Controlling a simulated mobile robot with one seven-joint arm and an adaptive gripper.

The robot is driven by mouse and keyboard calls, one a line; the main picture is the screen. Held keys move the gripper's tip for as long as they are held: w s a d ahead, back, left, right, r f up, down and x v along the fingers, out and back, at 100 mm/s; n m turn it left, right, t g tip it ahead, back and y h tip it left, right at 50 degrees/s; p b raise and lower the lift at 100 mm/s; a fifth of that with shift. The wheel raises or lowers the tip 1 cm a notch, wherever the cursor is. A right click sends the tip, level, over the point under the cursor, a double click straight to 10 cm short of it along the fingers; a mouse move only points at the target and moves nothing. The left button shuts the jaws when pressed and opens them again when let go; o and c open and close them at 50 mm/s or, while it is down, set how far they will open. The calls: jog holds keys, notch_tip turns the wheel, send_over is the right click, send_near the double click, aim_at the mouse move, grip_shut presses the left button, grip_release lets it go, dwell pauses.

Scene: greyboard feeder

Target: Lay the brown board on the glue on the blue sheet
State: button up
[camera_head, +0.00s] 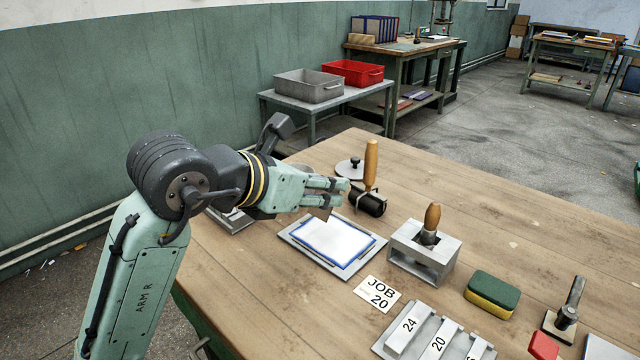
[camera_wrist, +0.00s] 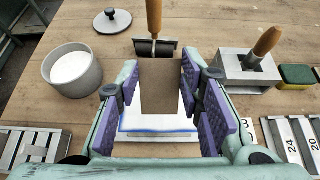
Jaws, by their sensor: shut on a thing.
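My gripper (camera_head: 328,186) is shut on the brown board (camera_wrist: 161,87), which stands on edge between the purple finger pads in the wrist view. In the head view only a small brown corner of the board shows below the fingers. The blue sheet (camera_head: 301,240) lies flat on a grey plate (camera_head: 352,269) on the table. White glue (camera_head: 335,241) covers the middle of the sheet and leaves a blue border. The board is above the sheet's far part; the gap between them is hard to judge.
A roller (camera_head: 369,200) with a wooden handle stands just behind the plate. A metal block with a brush (camera_head: 424,252) is to its right, with a JOB 20 card (camera_head: 378,293) in front. A pot (camera_wrist: 72,70) of white glue is at left. Numbered bars (camera_head: 437,341) lie at front right.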

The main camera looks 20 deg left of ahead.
aim_at(321, 209)
jog(key=shift+w+d, duration=0.15)
jog(key=shift+w, duration=0.3)
jog(key=shift+f+g, duration=0.3)
jog(key=shift+f, duration=0.2)
jog(key=shift+g+y, duration=0.4)
jog(key=shift+g, duration=0.4)
jog(key=shift+w+d+f+p, duration=0.15)
jog(key=shift+f+p, duration=0.1)
jog(key=shift+f, duration=0.4)
jog(key=shift+w+a+f+p, duration=0.1)
jog(key=shift+f+p, duration=0.1)
jog(key=shift+f, duration=0.5)
jog(key=shift+w+d+f+p, duration=0.15)
jog(key=shift+f+p, duration=0.1)
jog(key=shift+f, duration=0.4)
jog(key=f+p, duration=0.1)
jog(key=g+p, duration=0.1)
jog(key=shift+w+f+p, duration=0.25)
jog(key=shift+f+p, duration=0.05)
jog(key=shift+f, duration=0.1)
jog(key=shift+w+d+f+g+y+p, duration=0.15)
jog(key=shift+w+g+y+p, duration=0.15)
jog(key=shift+g+p, duration=0.25)
jog(key=shift+w+d+f+g+y+p, duration=0.1)
jog(key=shift+w+f+g+y+p, duration=0.15)
jog(key=shift+g+p, duration=0.3)
jog(key=shift+w+f+g+p, duration=0.15)
jog(key=shift+f+g+p, duration=0.05)
jog(key=shift+g+p, duration=0.25)
jog(key=shift+y, duration=0.25)
